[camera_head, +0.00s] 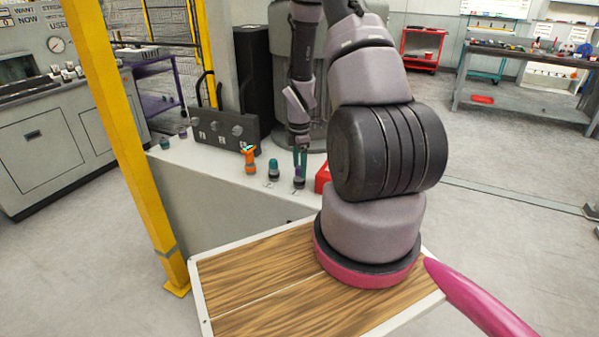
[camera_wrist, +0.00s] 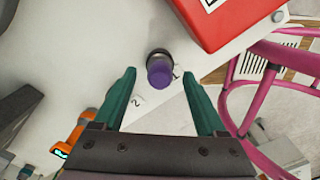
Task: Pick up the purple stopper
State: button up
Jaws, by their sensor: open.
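The purple stopper (camera_wrist: 159,74) stands on a dark round base on the white surface, beside a label with the number 1. In the wrist view it shows between the tips of my gripper (camera_wrist: 158,82), whose two teal fingers are spread with nothing held. In the head view my gripper (camera_head: 300,158) points down right over the purple stopper (camera_head: 298,171), and the fingers partly hide it. I cannot tell whether the fingertips reach down beside it.
A red box (camera_head: 322,176) stands close to the right of the stopper. A teal-topped stopper (camera_head: 273,170) and an orange tool (camera_head: 250,160) stand to the left. A dark panel with knobs (camera_head: 222,130) is behind them. A yellow post (camera_head: 125,140) rises at the left.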

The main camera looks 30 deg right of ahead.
jog(key=shift+f, duration=0.2)
grip_shut()
